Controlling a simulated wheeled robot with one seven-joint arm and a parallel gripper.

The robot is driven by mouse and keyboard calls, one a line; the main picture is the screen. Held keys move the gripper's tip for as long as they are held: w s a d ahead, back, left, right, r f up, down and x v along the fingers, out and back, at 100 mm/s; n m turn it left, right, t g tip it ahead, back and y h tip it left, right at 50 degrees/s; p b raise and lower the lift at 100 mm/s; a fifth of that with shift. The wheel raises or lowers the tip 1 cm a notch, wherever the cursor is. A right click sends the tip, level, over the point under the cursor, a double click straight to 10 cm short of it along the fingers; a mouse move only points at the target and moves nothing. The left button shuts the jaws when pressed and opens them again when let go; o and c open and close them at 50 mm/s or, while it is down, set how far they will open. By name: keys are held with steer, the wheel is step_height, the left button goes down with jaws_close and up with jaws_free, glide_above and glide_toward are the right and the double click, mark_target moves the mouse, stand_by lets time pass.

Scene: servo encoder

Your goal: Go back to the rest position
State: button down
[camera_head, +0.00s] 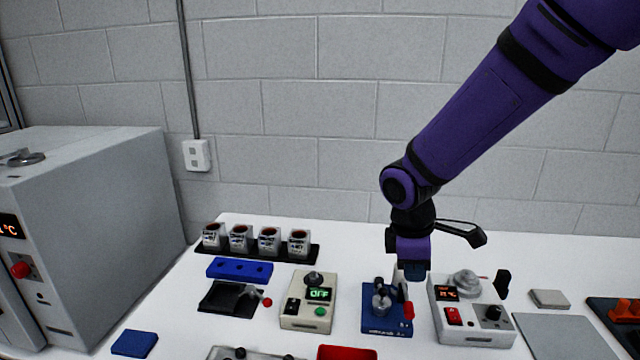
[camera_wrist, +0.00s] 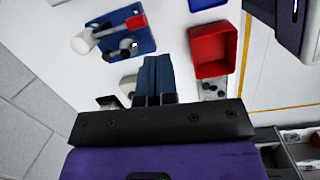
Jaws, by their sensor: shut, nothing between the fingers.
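My purple arm reaches in from the upper right in the head view. My gripper (camera_head: 412,272) points down at the back right edge of a blue device (camera_head: 372,322) with a metal post and a red-tipped lever. In the wrist view my gripper's two blue fingers (camera_wrist: 155,62) lie side by side, shut with nothing between them. The blue device also shows there (camera_wrist: 143,44), beyond the fingertips. I cannot tell how far above the table the fingertips are.
A beige box reading OFF (camera_head: 297,325) stands left of the blue device, and a white heater-like unit (camera_head: 480,333) right of it. Several cups stand in a black rack (camera_head: 262,252) behind. A red tray (camera_wrist: 229,45) lies near the fingers. Open space lies above the table.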

steer(key=s+d+r+m+t+y, duration=0.1)
steer(key=s+d+r+m+t, duration=0.1)
steer(key=s+d+r+m, duration=0.3)
steer(key=s+d+r+m+t+y, duration=0.1)
steer(key=s+d+r+m+t, duration=0.2)
steer(key=s+r+m, duration=0.6)
steer(key=shift+s+d+r, duration=1.25)
steer(key=shift+s+r, duration=0.3)
steer(key=shift+r, duration=0.35)
